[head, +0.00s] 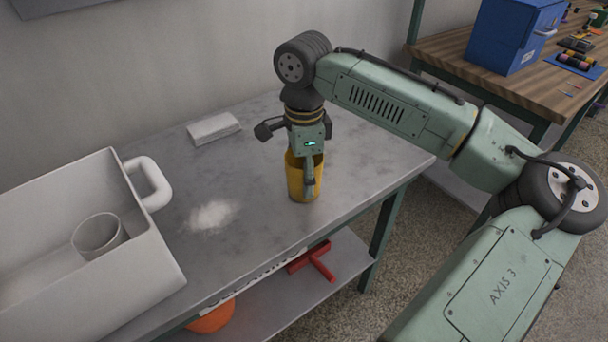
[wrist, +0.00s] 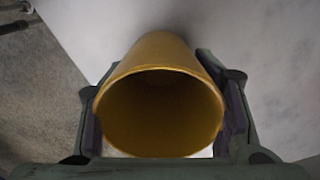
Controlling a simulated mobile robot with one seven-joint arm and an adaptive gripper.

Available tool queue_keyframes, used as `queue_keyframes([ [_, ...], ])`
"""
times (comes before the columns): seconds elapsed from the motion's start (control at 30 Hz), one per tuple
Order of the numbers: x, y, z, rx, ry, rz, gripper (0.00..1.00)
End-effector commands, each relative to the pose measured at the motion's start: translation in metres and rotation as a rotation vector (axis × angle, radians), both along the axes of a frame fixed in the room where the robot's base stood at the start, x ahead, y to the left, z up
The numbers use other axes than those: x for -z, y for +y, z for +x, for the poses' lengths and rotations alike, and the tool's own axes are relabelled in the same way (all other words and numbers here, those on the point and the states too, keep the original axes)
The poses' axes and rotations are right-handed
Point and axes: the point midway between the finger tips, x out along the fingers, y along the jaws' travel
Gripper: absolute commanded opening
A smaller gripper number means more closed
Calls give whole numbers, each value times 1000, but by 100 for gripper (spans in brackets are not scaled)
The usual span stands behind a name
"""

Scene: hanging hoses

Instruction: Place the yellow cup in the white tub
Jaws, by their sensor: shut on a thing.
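The yellow cup (head: 296,182) stands upright on the grey table near its right end. My gripper (head: 309,180) points down over it in the head view. In the wrist view, the open mouth of the yellow cup (wrist: 160,110) faces the camera, and the fingers of my gripper (wrist: 165,112) close on its two sides. The cup looks empty. Whether its base touches the tabletop is hard to tell. The white tub (head: 140,262) sits at the left of the table, with a handle on its right end and a grey cup (head: 97,236) inside.
A white block (head: 213,128) lies at the back of the table (head: 250,230). A pale powdery patch (head: 212,215) lies between tub and yellow cup. A red item (head: 318,262) and an orange item (head: 211,318) are below. A blue box (head: 510,35) stands on a wooden bench.

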Motion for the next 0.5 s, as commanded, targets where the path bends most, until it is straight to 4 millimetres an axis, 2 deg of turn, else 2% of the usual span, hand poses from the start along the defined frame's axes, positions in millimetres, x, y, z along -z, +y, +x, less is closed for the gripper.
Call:
queue_keyframes([
  [0.17, -14, 1, 0, 0, -2, 1, 25],
  [0.3, -33, 0, -1, -1, -2, 1, 25],
  [0.5, -34, -1, -48, -3, -3, 1, 25],
])
